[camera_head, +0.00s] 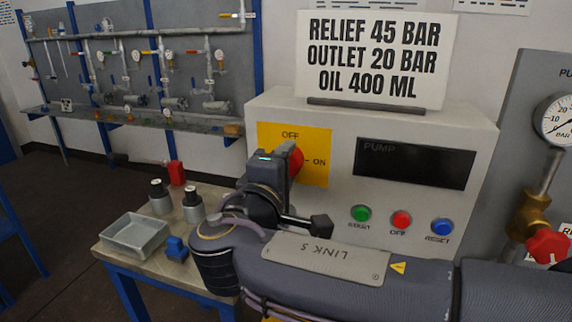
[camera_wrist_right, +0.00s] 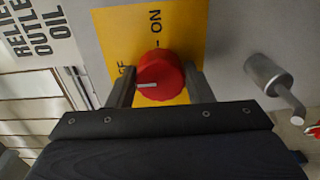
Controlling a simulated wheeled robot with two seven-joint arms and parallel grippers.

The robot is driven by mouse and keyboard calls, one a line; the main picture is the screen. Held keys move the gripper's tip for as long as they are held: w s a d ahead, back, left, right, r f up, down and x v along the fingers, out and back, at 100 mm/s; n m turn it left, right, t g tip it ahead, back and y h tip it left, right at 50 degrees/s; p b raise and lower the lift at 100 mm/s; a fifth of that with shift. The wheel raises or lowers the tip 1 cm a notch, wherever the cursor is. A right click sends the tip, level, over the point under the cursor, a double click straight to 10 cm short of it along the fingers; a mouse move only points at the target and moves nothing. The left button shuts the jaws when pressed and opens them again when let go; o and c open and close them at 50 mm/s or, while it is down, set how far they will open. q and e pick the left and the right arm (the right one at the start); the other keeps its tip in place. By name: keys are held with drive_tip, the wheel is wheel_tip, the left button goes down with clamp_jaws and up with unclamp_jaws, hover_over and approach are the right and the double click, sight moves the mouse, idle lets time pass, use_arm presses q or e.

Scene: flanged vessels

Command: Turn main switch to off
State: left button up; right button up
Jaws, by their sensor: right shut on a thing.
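The main switch is a red round knob (camera_head: 297,157) on a yellow plate (camera_head: 317,172) with OFF at the top and ON at the right. My right gripper (camera_head: 283,168) is at the knob, and its body hides part of the plate. In the right wrist view, the red knob (camera_wrist_right: 161,76) sits between the two fingers of my right gripper (camera_wrist_right: 160,80), which is shut on it. The knob's white mark lies on its left side there, toward the partly hidden OFF lettering; ON is above the knob. My left gripper is not in view.
The grey panel (camera_head: 270,115) also has a dark PUMP display (camera_head: 415,163) and green (camera_head: 360,213), red (camera_head: 401,220) and blue (camera_head: 442,227) buttons. A gauge (camera_head: 556,119) is at right.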

idle(0.3)
drive_tip(key=o, duration=1)
drive_tip(key=shift+b+v, duration=0.5)
drive_tip(key=shift+v, duration=3.45)
